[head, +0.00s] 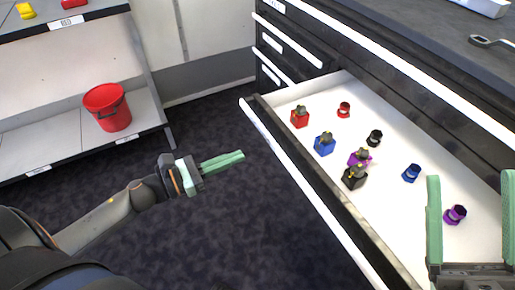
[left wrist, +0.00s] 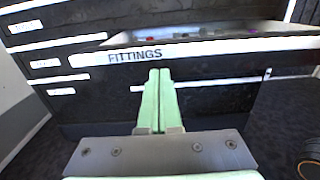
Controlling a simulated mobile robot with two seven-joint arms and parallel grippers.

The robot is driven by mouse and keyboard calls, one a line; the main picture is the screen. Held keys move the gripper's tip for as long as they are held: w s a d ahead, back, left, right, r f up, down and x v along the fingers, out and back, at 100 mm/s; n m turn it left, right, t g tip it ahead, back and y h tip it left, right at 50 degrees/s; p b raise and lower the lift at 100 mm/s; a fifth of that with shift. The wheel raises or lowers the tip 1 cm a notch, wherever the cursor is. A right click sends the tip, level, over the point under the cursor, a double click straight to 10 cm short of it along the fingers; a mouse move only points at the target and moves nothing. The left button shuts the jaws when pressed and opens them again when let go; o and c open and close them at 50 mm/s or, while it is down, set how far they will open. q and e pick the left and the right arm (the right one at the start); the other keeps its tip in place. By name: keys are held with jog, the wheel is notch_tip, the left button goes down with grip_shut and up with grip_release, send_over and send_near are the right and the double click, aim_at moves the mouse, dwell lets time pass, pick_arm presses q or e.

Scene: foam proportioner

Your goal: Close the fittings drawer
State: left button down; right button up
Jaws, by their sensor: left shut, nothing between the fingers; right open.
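The fittings drawer (head: 318,199) stands pulled out from the black cabinet in the head view, with a white inside and a white front edge strip. Several small red, blue, black and purple fittings lie in it. The left wrist view shows its front strip (left wrist: 206,49) with the label FITTINGS. My left gripper (head: 242,156) is shut and empty, in front of the drawer front and apart from it in the head view. In the left wrist view its fingers (left wrist: 158,75) point at the drawer front. My right gripper (head: 468,190) is open and empty, above the drawer's near right part.
The black cabinet (head: 290,45) has other shut drawers beside the open one. A grey worktop (head: 440,30) above holds a metal tool (head: 490,41) and a white tray. A shelf at left holds a red bucket (head: 107,107). The dark floor (head: 230,220) before the drawer is clear.

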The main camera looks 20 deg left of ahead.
aim_at(269, 144)
pick_arm(q)
jog(key=x, duration=0.5)
jog(key=shift+x, duration=0.85)
pick_arm(e)
jog(key=shift+s+r+n+y, duration=0.35)
jog(key=shift+s+n+y, duration=0.05)
jog(key=shift+y, duration=0.1)
